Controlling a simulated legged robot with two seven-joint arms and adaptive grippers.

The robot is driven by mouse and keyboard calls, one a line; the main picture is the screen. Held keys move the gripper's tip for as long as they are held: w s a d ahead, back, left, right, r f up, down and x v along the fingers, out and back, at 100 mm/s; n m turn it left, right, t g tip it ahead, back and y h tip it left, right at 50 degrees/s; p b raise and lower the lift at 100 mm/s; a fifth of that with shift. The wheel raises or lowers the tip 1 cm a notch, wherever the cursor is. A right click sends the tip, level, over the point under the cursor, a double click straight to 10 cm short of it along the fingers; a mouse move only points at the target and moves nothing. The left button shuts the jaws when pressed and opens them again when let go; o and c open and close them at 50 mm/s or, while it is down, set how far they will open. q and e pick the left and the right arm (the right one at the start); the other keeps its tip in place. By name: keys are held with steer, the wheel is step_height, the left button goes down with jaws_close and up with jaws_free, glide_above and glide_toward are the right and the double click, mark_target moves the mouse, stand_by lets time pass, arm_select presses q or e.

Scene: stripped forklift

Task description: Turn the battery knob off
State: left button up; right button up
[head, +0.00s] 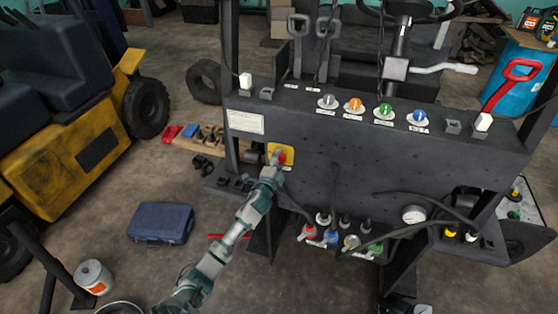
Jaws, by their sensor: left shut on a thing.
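The battery knob (282,157) is a small red knob on a yellow plate (273,149), on the left part of the dark panel of the stripped forklift (350,155). My left gripper (276,167) is at the knob, its fingers closed about it from the front and below. The gripper hides the lower part of the knob and plate, so the knob's exact angle cannot be told. My left arm comes up from the bottom left. My right gripper is not in view.
Coloured knobs, including an orange one (354,104), line the panel's top. Hoses and connectors hang below, beside a gauge (414,214). A blue case (161,222) and a white can (94,277) stand on the floor at left. A yellow vehicle (70,150) stands at far left.

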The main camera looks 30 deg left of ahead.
arm_select(q)
steer(key=shift+a, duration=0.1)
stand_by(0.3)
steer(key=o, duration=1.1)
steer(key=shift+f, duration=0.1)
steer(key=shift+o, duration=0.3)
steer(key=shift+a, duration=0.1)
steer(key=shift+f, duration=0.1)
steer(key=v, duration=1.1)
steer(key=shift+s, duration=0.4)
steer(key=shift+f, duration=0.1)
